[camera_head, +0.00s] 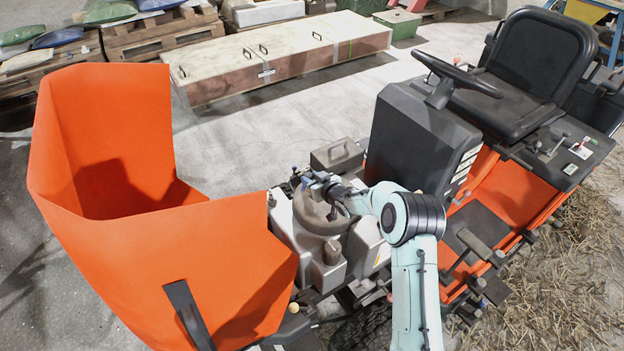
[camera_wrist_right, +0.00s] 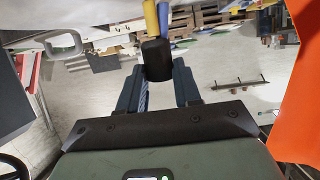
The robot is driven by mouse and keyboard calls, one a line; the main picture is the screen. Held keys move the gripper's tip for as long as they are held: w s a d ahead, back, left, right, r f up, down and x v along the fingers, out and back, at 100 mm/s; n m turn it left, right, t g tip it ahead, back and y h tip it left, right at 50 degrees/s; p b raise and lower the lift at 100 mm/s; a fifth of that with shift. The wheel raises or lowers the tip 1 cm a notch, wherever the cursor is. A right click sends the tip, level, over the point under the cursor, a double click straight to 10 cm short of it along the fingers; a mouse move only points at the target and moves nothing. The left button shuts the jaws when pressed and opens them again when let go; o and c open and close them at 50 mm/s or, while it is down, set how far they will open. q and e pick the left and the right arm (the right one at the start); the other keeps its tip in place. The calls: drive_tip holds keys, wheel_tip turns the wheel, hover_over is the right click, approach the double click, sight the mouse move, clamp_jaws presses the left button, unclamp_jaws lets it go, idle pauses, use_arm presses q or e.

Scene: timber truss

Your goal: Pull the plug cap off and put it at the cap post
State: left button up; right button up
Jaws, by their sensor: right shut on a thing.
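My right gripper (camera_head: 324,187) is over the grey engine (camera_head: 318,222) of the orange machine. In the wrist view its two dark fingers (camera_wrist_right: 158,82) are on either side of a black cap-like piece (camera_wrist_right: 157,60), shut on it. I take this piece for the plug cap. A yellow piece (camera_wrist_right: 151,17) and a blue piece (camera_wrist_right: 164,18) show just beyond it; I cannot tell whether they touch it. In the head view the cap is too small and covered to make out. I cannot tell which part is the cap post. My left gripper is not in view.
The orange hopper (camera_head: 225,255) stands close at the left of the engine. A dark grey housing (camera_head: 415,140), steering wheel (camera_head: 457,75) and seat (camera_head: 540,60) rise at the right. A long wooden crate (camera_head: 280,60) lies behind on open floor.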

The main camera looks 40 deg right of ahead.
drive_tip(key=shift+f+b, duration=1.2)
drive_tip(key=shift+f, duration=0.3)
drive_tip(key=o, duration=1.1)
drive_tip(key=shift+s+r, duration=0.15)
drive_tip(key=shift+s, duration=0.15)
drive_tip(key=v, duration=1.2)
drive_tip(key=shift+s, duration=0.35)
drive_tip(key=shift+a+r, duration=0.1)
